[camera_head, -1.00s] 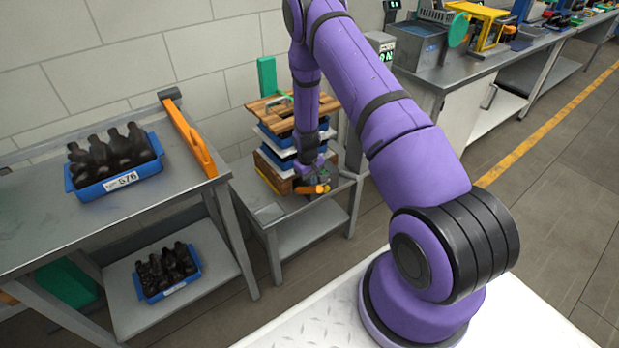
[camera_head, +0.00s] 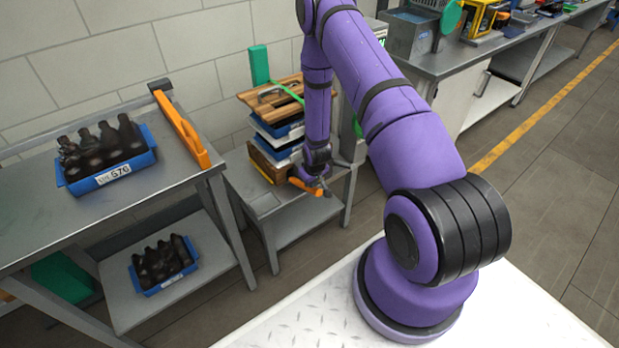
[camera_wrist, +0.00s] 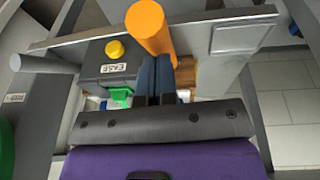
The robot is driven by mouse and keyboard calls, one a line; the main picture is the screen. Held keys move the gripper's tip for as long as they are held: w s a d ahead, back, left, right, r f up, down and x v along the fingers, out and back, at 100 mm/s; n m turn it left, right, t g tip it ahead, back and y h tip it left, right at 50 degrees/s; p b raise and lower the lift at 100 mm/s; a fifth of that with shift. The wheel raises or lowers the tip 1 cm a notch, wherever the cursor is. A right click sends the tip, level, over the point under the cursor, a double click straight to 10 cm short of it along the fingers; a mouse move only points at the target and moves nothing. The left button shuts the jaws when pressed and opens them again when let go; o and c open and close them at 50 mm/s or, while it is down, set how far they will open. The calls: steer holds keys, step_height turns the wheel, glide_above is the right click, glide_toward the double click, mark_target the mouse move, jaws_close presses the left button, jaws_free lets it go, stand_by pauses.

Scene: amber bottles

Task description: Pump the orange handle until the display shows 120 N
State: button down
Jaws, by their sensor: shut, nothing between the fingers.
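The orange handle (camera_head: 306,187) sticks out low at the front of the stack of blue and white layers on the small metal stand. In the wrist view, the handle's round orange end (camera_wrist: 149,27) is just ahead of my fingers. My gripper (camera_head: 325,187) points down beside the handle's right end. In the wrist view, my gripper (camera_wrist: 155,72) is shut with nothing held; its fingertips overlap the orange bar, but I cannot tell whether they touch. A small display (camera_head: 382,38) with green characters is mostly hidden behind my arm; no force reading is legible.
In the wrist view, a grey box (camera_wrist: 105,68) with a yellow knob (camera_wrist: 115,49) and an "EASE" label is left of the handle. A wooden board (camera_head: 272,97) tops the stack. The left bench (camera_head: 165,178) carries a blue crate (camera_head: 125,176) of dark bottles.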

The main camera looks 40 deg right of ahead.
mark_target(316, 190)
steer(key=f, duration=0.1)
steer(key=s+f, duration=0.2)
steer(key=shift+s+f, duration=0.25)
steer(key=shift+f, duration=0.1)
steer(key=shift+s+f, duration=0.25)
steer(key=shift+f, duration=0.45)
steer(key=shift+s+f, duration=0.2)
steer(key=shift+f, duration=0.5)
steer(key=shift+s, duration=0.1)
